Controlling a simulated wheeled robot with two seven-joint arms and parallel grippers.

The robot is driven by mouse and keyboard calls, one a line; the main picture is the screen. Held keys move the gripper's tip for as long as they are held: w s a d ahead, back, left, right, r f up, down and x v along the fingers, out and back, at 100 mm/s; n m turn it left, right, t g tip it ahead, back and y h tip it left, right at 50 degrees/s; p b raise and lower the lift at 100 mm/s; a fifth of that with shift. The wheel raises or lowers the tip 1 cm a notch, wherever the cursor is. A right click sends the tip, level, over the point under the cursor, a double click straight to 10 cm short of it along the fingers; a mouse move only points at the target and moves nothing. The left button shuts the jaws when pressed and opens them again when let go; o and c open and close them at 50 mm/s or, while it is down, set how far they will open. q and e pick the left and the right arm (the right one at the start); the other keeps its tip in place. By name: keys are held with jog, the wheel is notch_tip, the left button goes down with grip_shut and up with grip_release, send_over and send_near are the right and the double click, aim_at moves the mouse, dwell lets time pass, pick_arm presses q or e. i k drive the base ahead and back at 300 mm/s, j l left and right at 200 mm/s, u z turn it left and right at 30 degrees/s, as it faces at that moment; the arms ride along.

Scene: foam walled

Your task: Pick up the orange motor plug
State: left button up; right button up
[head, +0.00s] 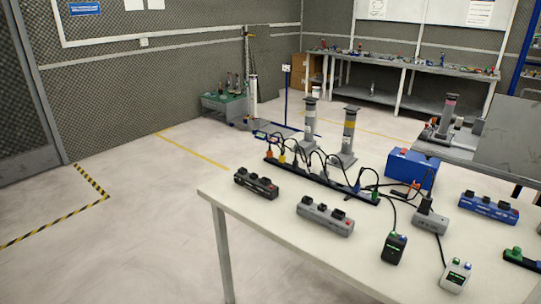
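A small orange plug (269,154) stands at the far left end of a long black socket strip (318,181) on the white table. A dark cable rises from it. It looks seated in the strip, but it is too small to be sure. A yellow plug (282,158) is just to its right; blue (357,187) and green (375,194) plugs are at the strip's right end. Another orange-red piece (413,188) lies in front of the blue box; I cannot tell which of the two is the motor plug. Neither gripper is in view.
On the white table (290,235) are a black strip (256,185), a grey strip (325,216), a blue box (410,169), a blue strip (488,207), a grey block (430,219), and black (394,247) and white (456,275) devices. The front left tabletop is clear.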

aim_at(269, 152)
jog(key=i+j+z, duration=0.15)
jog(key=i+z, duration=0.2)
jog(key=i+j+z, duration=0.25)
jog(key=z, duration=0.15)
jog(key=i+j+z, duration=0.35)
